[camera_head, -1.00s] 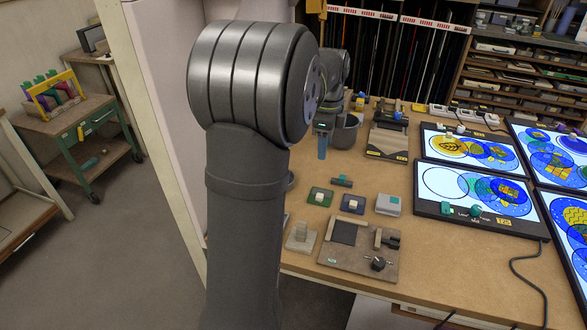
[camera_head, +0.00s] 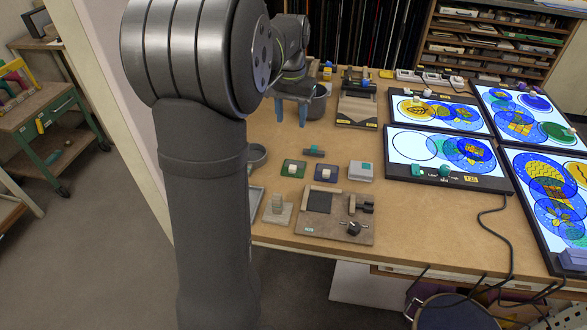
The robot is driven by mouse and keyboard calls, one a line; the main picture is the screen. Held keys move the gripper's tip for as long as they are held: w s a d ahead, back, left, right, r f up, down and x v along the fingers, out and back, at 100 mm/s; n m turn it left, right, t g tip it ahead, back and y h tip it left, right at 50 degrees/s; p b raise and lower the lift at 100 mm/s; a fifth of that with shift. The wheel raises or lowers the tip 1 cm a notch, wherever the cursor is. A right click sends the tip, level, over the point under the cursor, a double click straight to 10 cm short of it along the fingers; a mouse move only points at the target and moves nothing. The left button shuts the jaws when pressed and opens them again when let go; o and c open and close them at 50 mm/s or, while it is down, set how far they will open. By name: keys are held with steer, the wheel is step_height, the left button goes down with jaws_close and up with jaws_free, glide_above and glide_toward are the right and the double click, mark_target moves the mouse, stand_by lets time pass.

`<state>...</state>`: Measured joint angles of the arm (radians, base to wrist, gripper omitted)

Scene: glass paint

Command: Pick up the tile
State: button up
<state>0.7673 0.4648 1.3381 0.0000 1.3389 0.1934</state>
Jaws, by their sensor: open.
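My gripper (camera_head: 291,112) is open and empty, its two blue fingertips apart and pointing down over the left back part of the workbench. Several flat square pieces lie in front of it, and I cannot tell which is the tile. A green square (camera_head: 287,173) and a dark blue square (camera_head: 319,178) each carry a small white block. A dark square plate (camera_head: 319,202) lies on a wooden board (camera_head: 331,231) with a clamp and knob. My gripper is apart from all of these. My own arm covers the bench's left edge.
Light panels (camera_head: 402,165) with coloured round glass designs fill the right of the bench (camera_head: 410,216).

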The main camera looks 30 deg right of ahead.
steer(key=n, duration=0.2)
glide_above(293, 167)
steer(key=f, duration=1.2)
steer(key=shift+w+a, duration=0.1)
steer(key=shift+a, duration=0.15)
steer(key=shift+d+f, duration=0.15)
steer(key=shift+f, duration=1.2)
steer(key=shift+d+f, duration=0.1)
steer(key=shift+f, duration=1.25)
jaws_close()
